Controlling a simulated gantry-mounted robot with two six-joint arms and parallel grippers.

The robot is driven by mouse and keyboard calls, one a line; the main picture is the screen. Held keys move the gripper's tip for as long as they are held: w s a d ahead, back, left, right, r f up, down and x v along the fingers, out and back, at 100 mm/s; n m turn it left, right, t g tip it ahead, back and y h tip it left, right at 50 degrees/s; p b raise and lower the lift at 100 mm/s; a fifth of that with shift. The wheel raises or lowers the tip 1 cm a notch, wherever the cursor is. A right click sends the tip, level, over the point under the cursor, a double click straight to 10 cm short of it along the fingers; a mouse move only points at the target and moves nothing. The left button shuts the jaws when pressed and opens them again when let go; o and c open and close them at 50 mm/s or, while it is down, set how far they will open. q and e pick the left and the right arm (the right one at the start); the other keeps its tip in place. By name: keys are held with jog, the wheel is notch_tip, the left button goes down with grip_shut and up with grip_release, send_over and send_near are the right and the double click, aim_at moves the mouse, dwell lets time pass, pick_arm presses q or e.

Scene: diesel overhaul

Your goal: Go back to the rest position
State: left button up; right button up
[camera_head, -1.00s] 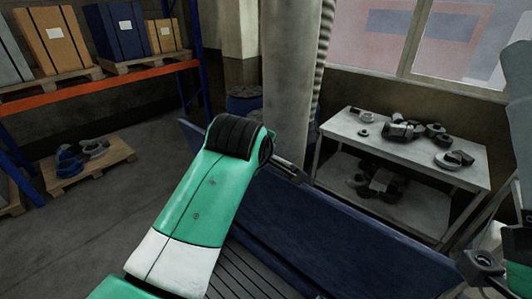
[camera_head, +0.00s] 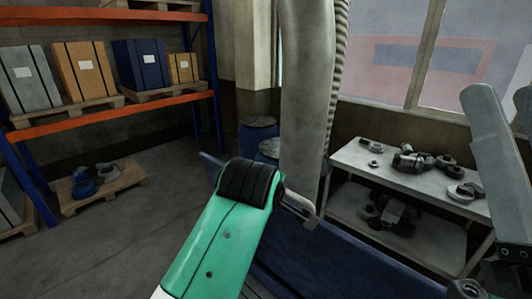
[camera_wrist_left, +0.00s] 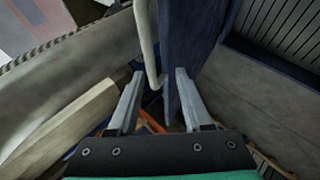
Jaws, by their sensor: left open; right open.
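My left arm, green with a black ribbed wrist, rises from the bottom middle of the head view. A grey part of its left gripper (camera_head: 302,212) shows just past the wrist, in front of the blue panel. In the left wrist view, the two grey fingers of the left gripper (camera_wrist_left: 158,74) stand apart with nothing held between them. My right gripper (camera_head: 502,94) is at the right edge of the head view, its grey fingers pointing up and apart. It appears empty. Its lower part is partly cut off by the frame.
A blue panel (camera_head: 345,262) lies beyond the left wrist. A grey column (camera_head: 307,110) stands behind it. A white table (camera_head: 345,157) with metal parts is at right. Shelving (camera_head: 110,122) with boxes and a floor pallet (camera_head: 128,177) are at left. Open floor lies between.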

pick_arm(q)
jog(key=w+a+f+n+t+y, duration=0.1)
jog(key=w+a+f, duration=0.2)
jog(key=a, duration=0.1)
jog(key=w+a+f+n+t, duration=0.1)
jog(key=w+a+f, duration=0.1)
jog(key=a, duration=0.3)
jog(key=s+a+r+m+t, duration=0.2)
jog(key=a+r+t, duration=0.3)
jog(key=a+r, duration=0.45)
jog(key=s+a+r+m+t, duration=0.1)
jog(key=s+r+m+t, duration=0.4)
jog(key=s+r, duration=0.5)
jog(key=s+a+r+m+t, duration=0.2)
jog(key=s+r+m+t, duration=0.3)
jog(key=s+r, duration=0.5)
jog(key=s+m, duration=0.1)
jog(key=s, duration=0.7)
jog(key=shift+s+a+r+m+t, duration=0.2)
jog(key=shift+a+r+m+t, duration=0.1)
jog(key=shift+m+t, duration=0.1)
